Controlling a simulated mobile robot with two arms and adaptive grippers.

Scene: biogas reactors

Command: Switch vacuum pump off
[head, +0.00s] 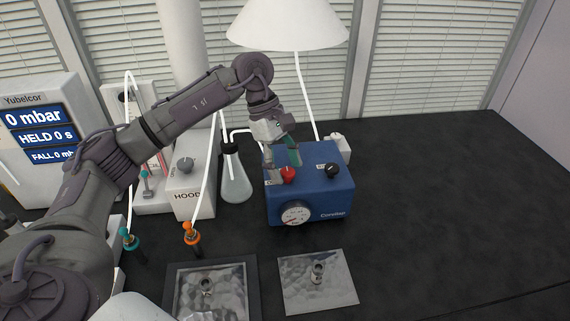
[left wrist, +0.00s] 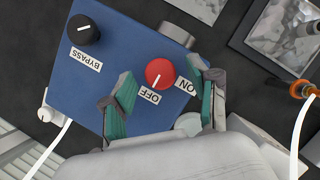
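The blue vacuum pump (head: 330,195) stands on the dark bench, with a round gauge (head: 295,213) on its front. Its red knob (head: 288,175) is on top. In the left wrist view the red knob (left wrist: 160,73) sits between OFF and ON labels, and its white line points toward OFF. My left gripper (head: 281,158) is over the pump top, fingers pointing down. In the left wrist view its fingers (left wrist: 165,98) are apart on either side of the knob, with nothing held; contact with the knob is not visible. My right gripper is not in view.
A black BYPASS knob (left wrist: 83,31) is on the pump top. A flask (head: 234,178) and the HOOD box (head: 190,178) stand left of the pump. A display (head: 40,130) reads 0 mbar. Two metal plates lie in front; one is the right plate (head: 335,290). The bench at right is clear.

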